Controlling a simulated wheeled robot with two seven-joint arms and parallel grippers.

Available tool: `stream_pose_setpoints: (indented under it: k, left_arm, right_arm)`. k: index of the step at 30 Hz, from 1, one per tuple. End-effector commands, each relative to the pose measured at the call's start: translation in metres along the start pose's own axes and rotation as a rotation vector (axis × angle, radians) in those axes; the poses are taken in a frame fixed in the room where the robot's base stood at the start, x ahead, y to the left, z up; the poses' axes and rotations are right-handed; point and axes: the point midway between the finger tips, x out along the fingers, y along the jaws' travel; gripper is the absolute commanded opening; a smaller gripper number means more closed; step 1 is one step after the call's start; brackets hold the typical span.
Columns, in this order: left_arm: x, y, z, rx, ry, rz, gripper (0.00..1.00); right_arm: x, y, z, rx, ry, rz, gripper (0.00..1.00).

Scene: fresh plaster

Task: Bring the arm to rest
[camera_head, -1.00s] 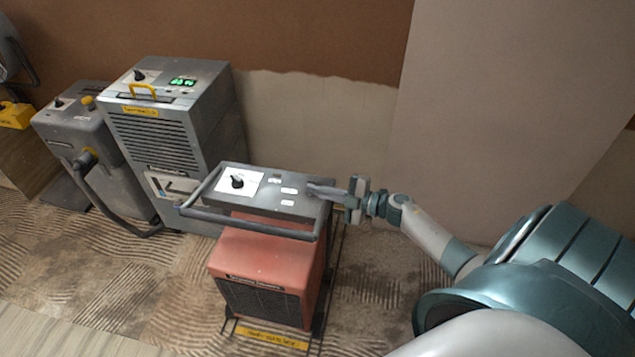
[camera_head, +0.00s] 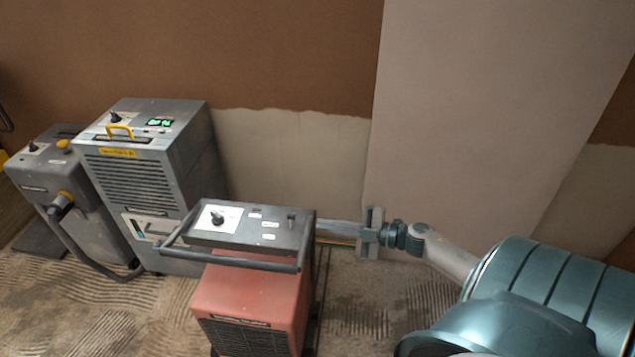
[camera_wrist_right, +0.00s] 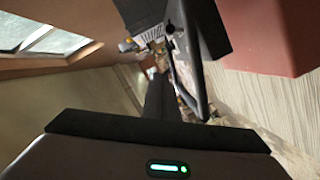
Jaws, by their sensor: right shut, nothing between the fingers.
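My right arm comes in from the right in the head view. Its gripper (camera_head: 322,226) is shut and empty, with its fingers pointing left towards the right edge of the red heater's grey top panel. Whether the fingertips touch that edge I cannot tell. The red heater (camera_head: 250,298) carries a panel (camera_head: 242,239) with a black knob (camera_head: 217,218) on a white plate and a small dark switch (camera_head: 291,217). In the right wrist view, the dark shut fingers (camera_wrist_right: 158,96) point away from the camera, and the heater's red side (camera_wrist_right: 270,30) is at upper right. My left gripper is out of view.
A tall grey dehumidifier (camera_head: 140,180) with a lit green display (camera_head: 159,122) stands left of the heater. A smaller grey machine (camera_head: 60,185) with a hose stands further left. The partly plastered wall (camera_head: 290,145) is close behind. Patterned dusty floor (camera_head: 355,305) is clear right of the heater.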

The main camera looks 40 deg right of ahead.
Motion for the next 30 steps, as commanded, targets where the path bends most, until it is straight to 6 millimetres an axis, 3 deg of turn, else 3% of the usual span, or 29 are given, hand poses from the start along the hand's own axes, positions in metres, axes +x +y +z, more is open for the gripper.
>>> stream_pose_setpoints:
  k: [23, 26, 30]
  left_arm:
    - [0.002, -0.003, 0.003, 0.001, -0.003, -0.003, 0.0]
    - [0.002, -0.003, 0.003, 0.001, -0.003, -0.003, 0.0]
    - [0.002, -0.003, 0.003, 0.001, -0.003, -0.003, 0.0]
  right_arm:
    - [-0.006, 0.0, 0.0, 0.001, -0.001, 0.001, 0.0]
    - [-0.007, -0.004, 0.005, 0.015, -0.013, 0.006, 0.0]
    - [-0.009, -0.026, 0.027, 0.079, -0.074, 0.031, 0.0]
